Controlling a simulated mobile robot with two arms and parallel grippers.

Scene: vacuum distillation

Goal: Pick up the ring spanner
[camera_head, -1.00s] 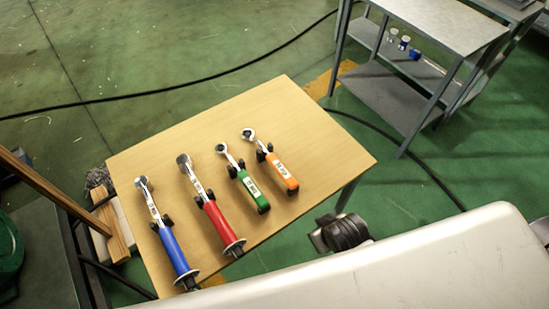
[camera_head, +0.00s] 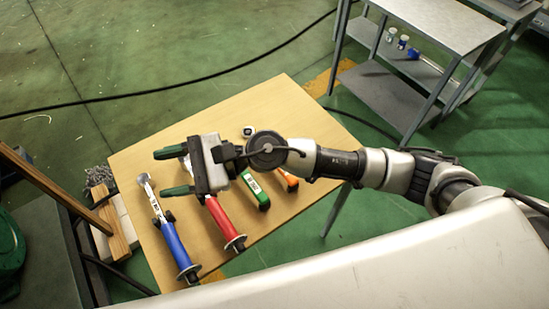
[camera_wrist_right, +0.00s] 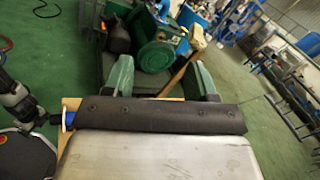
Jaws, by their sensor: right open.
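Several hand tools lie side by side on a wooden table (camera_head: 285,100): a blue-handled one (camera_head: 175,245), a red-handled one (camera_head: 222,220), a green-handled one (camera_head: 256,190) and an orange-handled one (camera_head: 289,182). The orange one's head looks ring-shaped, but I cannot tell for sure which is the ring spanner. My right gripper (camera_head: 172,172) is open and empty, its green fingers pointing left above the red tool's head end. My gripper and wrist hide the green tool's head and part of the orange one. The open fingers also show in the right wrist view (camera_wrist_right: 163,80). My left gripper is not in view.
A grey metal shelf table (camera_head: 440,30) stands at the upper right with small containers (camera_head: 402,43) on its lower shelf. Wooden blocks (camera_head: 118,228) lie left of the table. A black cable (camera_head: 200,82) crosses the green floor. The table's back corner is clear.

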